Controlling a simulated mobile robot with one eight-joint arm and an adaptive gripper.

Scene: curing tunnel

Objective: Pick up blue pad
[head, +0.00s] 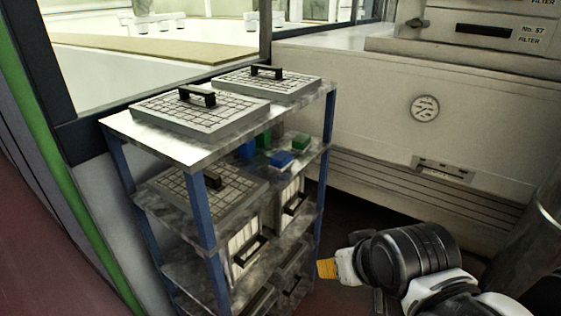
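A small blue pad (281,158) with a pale edge below its blue top lies near the front edge of the rack's second shelf (313,152). A second blue piece (247,150) sits farther left on that shelf, partly hidden by the top shelf and a blue post. My gripper (328,269) is at the lower right, outside the rack and well below the pads. A yellow-orange part shows at its end. I cannot tell whether it is a fingertip or something held, nor whether the gripper is open.
Green pieces (301,142) sit beside the blue pads. The rack's top shelf (178,150) carries two gridded plates with black handles (198,96). Lower shelves hold handled boxes (247,243). A pale machine (390,140) stands behind on the right. Blue posts (327,142) edge the shelves.

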